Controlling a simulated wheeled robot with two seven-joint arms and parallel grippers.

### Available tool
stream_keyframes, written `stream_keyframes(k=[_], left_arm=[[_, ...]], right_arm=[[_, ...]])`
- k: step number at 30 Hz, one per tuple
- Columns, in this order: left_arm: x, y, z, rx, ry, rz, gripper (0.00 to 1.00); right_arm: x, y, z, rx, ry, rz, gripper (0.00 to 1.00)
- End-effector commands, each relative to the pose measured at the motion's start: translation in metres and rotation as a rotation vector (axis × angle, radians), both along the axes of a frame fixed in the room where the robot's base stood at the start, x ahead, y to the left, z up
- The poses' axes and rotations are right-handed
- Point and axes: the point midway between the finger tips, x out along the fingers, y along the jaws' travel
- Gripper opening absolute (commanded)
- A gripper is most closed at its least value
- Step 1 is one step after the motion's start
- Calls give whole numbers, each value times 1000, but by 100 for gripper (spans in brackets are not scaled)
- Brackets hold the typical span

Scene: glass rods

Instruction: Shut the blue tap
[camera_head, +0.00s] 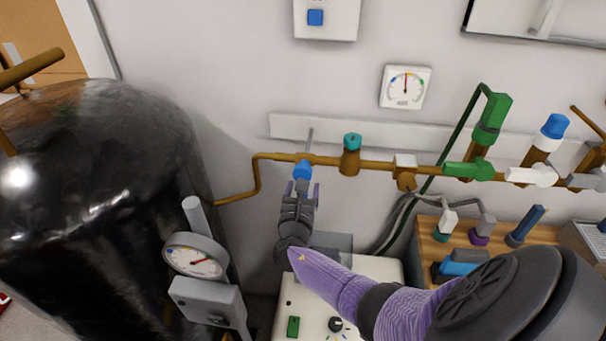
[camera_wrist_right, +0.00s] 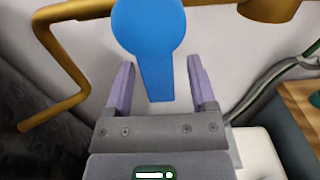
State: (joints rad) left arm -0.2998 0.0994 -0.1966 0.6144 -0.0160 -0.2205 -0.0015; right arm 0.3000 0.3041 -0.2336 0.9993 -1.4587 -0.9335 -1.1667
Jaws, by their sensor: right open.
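The blue tap (camera_head: 303,170) sits on the brass pipe along the wall, left of the teal-capped fitting. In the right wrist view the blue tap (camera_wrist_right: 152,45) shows a round head with a lever pointing down toward my gripper. My right gripper (camera_head: 303,188) is just below the tap in the head view. In the right wrist view my right gripper (camera_wrist_right: 160,85) is open, with one purple finger on each side of the lever and gaps on both sides. My left gripper is not in view.
The brass pipe (camera_head: 378,165) runs along the wall with a teal-capped fitting (camera_head: 352,142) and a green valve (camera_head: 468,170) to the right. A black tank (camera_head: 95,190) and a gauge (camera_head: 196,256) stand at left. A white cabinet (camera_head: 380,270) is below.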

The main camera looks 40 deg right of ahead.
Motion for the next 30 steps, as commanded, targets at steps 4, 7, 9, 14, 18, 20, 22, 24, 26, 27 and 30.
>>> stream_keyframes(k=[4, 7, 9, 14, 18, 20, 22, 24, 26, 27, 30], left_arm=[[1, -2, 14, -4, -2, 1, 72], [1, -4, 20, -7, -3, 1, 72], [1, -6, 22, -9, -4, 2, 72], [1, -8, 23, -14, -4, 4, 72], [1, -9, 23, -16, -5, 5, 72], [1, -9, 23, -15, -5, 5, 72], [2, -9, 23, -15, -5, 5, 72], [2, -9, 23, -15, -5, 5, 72], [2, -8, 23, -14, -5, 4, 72], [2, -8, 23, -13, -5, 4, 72], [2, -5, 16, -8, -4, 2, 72]], right_arm=[[-21, 25, 3, 3, 1, 3, 72], [-38, 45, 2, 2, 2, 2, 72], [-49, 56, 2, 3, 3, 0, 72], [-61, 71, 0, 2, 1, 0, 72], [-63, 73, 0, 0, 1, -1, 72], [-62, 73, 0, 0, 1, -1, 72], [-62, 73, 0, -1, 1, -1, 72], [-62, 73, 0, -1, 1, -1, 72], [-62, 72, 0, -1, 1, -1, 72], [-62, 72, -1, 2, 2, -1, 72], [-70, 72, -30, 94, 28, 1, 72]])
